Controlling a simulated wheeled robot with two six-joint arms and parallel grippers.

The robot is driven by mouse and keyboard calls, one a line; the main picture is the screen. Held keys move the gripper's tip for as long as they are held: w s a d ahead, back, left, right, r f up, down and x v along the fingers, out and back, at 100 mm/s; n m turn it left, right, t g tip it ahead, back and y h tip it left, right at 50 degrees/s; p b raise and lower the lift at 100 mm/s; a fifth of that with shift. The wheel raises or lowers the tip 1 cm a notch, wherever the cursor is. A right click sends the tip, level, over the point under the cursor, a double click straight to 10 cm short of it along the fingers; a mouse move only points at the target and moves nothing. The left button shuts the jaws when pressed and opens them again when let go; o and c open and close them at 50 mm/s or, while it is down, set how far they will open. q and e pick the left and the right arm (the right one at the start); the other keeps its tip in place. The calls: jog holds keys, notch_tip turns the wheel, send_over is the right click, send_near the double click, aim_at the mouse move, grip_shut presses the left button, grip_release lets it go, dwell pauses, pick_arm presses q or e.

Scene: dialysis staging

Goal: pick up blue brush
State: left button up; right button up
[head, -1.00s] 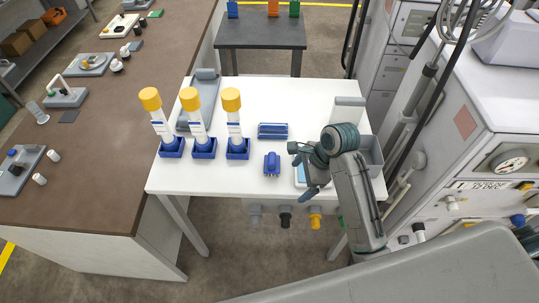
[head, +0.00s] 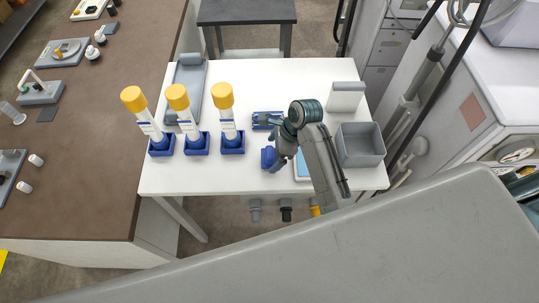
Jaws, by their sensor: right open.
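A small blue item (head: 267,157), which looks like the blue brush, lies on the white table near its front middle. Behind it lies a flat blue rectangular item (head: 262,115), partly covered by my gripper. My right gripper (head: 273,143) is open and empty, with its fingers spread above the table, close to both blue items. The lower finger overlaps the right side of the brush in the picture. I cannot tell whether it touches. My left gripper is not in view.
Several yellow-capped tubes stand in blue holders (head: 197,147) left of the brush. A grey tray (head: 188,80) lies behind them. A grey bin (head: 361,146) and a white block with a grey top (head: 346,97) stand right. The back middle of the white table (head: 270,80) is clear.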

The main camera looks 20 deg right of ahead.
aim_at(271, 152)
jog(key=a+f, duration=0.1)
jog(key=a+f+p, duration=0.1)
jog(key=shift+w+f, duration=0.3)
jog(key=shift+f, duration=0.35)
jog(key=shift+c, duration=0.4)
jog(key=c, duration=1)
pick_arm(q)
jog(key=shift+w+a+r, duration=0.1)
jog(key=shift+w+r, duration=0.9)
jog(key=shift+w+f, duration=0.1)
